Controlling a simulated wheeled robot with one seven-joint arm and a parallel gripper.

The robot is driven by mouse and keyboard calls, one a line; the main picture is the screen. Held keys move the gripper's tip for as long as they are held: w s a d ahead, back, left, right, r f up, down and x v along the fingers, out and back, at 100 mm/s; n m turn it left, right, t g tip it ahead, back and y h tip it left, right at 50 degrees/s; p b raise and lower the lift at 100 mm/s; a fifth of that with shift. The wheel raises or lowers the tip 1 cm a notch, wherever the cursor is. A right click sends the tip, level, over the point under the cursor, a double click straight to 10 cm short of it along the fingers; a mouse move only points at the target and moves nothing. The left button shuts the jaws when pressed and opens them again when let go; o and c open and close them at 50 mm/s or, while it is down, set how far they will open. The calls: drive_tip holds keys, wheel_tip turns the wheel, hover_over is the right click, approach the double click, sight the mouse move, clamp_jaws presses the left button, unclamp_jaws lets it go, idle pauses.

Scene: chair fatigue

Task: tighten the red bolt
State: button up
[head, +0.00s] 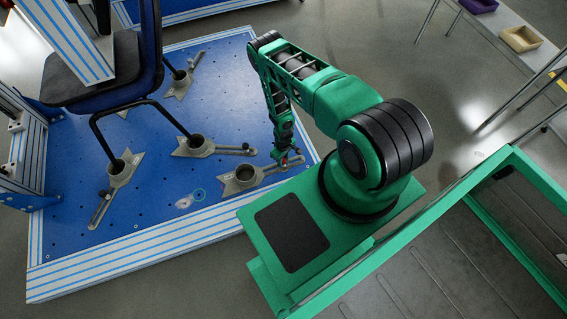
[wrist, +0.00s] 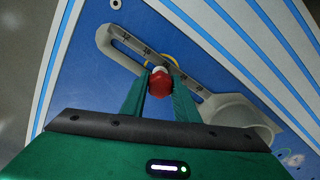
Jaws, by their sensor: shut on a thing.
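The red bolt (wrist: 160,84) sits between the two fingertips of my gripper (wrist: 160,92) in the wrist view. The fingers are shut on its red head. The bolt stands at the slotted arm of a grey metal clamp (wrist: 185,72), with a yellowish ring partly visible behind it. In the head view my gripper (head: 286,160) points down at the same clamp (head: 240,181), near the right edge of the blue platform. A small red spot of the bolt (head: 284,162) shows there. How far the bolt is threaded in is hidden.
The blue platform (head: 225,100) has light striped edges. A dark chair (head: 105,70) stands on it, with its legs in similar grey clamps (head: 195,147). A green-framed cart (head: 410,240) is at the lower right. A table with a purple bin (head: 478,5) and tan bin (head: 520,38) stands at the upper right.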

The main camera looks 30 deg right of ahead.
drive_tip(key=m, duration=0.3)
drive_tip(key=shift+m, duration=0.4)
drive_tip(key=o, duration=1.1)
drive_tip(key=shift+c, duration=0.2)
wheel_tip(320, 180, up, 11)
drive_tip(key=shift+f, duration=0.15)
